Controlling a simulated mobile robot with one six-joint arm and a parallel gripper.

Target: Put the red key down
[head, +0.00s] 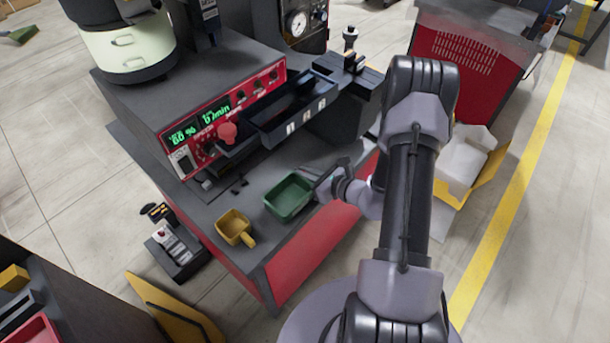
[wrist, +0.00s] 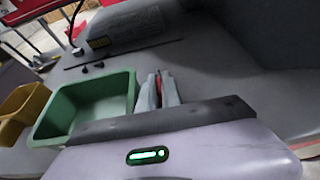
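My gripper (wrist: 158,92) is low over the grey worktop (wrist: 225,75), just right of the green bin. Its two grey fingers are close together, with a thin red piece, the red key (wrist: 158,82), between them. Most of the key is hidden by the fingers. In the head view my gripper (head: 322,184) is beside the green bin (head: 289,198), below the front of the machine, and the key cannot be made out there. I cannot tell whether the key touches the worktop.
A yellow scoop (head: 235,228) stands left of the green bin. Small dark parts (head: 239,185) lie behind it. The red control panel (head: 215,128) with a red knob and a dark tray (head: 292,110) overhang the worktop.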

